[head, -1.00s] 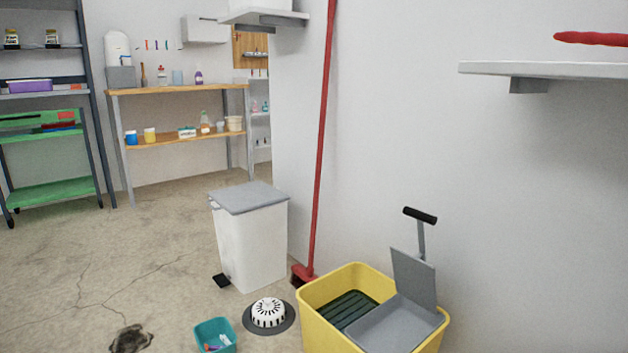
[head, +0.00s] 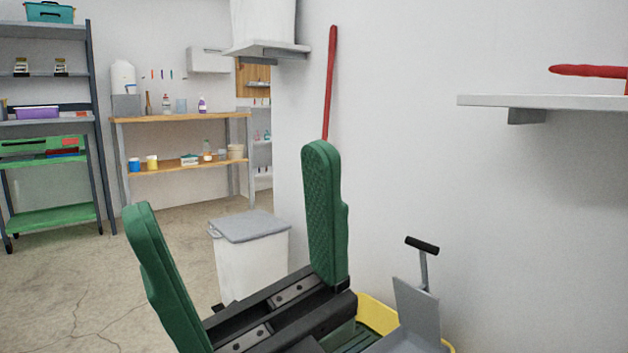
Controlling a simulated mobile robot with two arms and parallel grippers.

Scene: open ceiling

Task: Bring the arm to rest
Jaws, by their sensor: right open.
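My right gripper (head: 232,180) is raised close in front of the head camera, at the lower middle of the view. Its two green padded fingers stand wide apart and point up, joined by a black rail at the bottom. It is open, with nothing between the fingers. It overlaps the view of the white bin and the yellow mop bucket, and hides the lower part of the red broom. My left gripper is not in view.
A white lidded bin (head: 250,255) and a yellow mop bucket (head: 378,310) stand by the wall. A red broom handle (head: 330,85) leans there. A wall shelf (head: 560,102) juts out at right. A wooden workbench (head: 180,118) stands behind. Floor at left is clear.

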